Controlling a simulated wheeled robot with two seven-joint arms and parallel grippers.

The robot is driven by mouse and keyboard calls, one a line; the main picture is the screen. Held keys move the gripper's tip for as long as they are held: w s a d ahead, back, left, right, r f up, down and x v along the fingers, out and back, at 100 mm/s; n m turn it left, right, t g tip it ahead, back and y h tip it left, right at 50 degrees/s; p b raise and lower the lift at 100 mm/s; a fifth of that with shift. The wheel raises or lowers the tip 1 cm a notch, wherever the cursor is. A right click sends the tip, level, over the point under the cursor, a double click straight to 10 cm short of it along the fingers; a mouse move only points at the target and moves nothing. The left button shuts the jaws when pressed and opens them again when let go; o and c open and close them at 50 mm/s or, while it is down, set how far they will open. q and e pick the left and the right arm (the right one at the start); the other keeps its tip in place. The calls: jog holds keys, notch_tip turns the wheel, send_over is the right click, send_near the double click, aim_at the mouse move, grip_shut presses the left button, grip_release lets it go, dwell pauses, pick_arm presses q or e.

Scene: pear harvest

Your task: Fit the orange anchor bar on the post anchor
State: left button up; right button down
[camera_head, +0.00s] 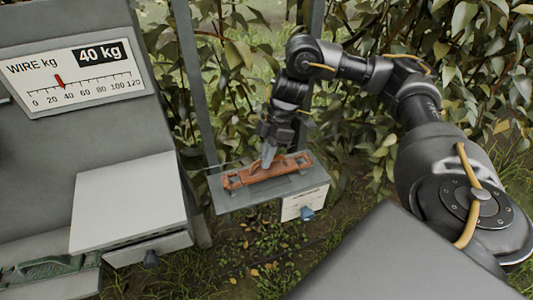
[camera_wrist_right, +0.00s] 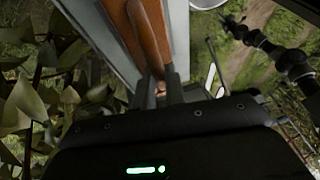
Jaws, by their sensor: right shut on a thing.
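The orange anchor bar (camera_head: 245,178) is long and narrow. In the head view it lies lengthwise over a grey shelf-like fixture (camera_head: 238,200) by the posts, which appears to be the post anchor. Small grey brackets show close to the bar's ends; I cannot tell whether the bar is seated in them or just above. My right gripper (camera_head: 268,157) comes down from above and is shut on the bar near its middle. The bar also shows in the right wrist view (camera_wrist_right: 148,35), running away from the fingertips (camera_wrist_right: 160,88). My left gripper is not clearly seen; a dark arm shows in the wrist view.
A wire gauge (camera_head: 75,75) reading 40 kg stands at the left, above a pale box (camera_head: 130,200). A green part (camera_head: 45,268) lies at the lower left. A label and blue knob (camera_head: 307,213) are on the fixture's front. Metal posts and leafy branches stand behind.

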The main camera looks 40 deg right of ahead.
jog(key=shift+f+b, duration=0.35)
jog(key=shift+f, duration=0.4)
dwell(0.5)
jog(key=c, duration=1.4)
grip_release()
jog(key=shift+o, duration=0.2)
jog(key=shift+r, duration=0.3)
notch_tip(320, 180, up, 3)
jog(key=shift+p, duration=0.35)
jog(key=s+a+r+b, duration=0.1)
jog(key=s+a+r, duration=0.7)
jog(key=s, duration=0.3)
jog(key=shift+s+a+r, duration=0.2)
jog(key=shift+r, duration=0.5)
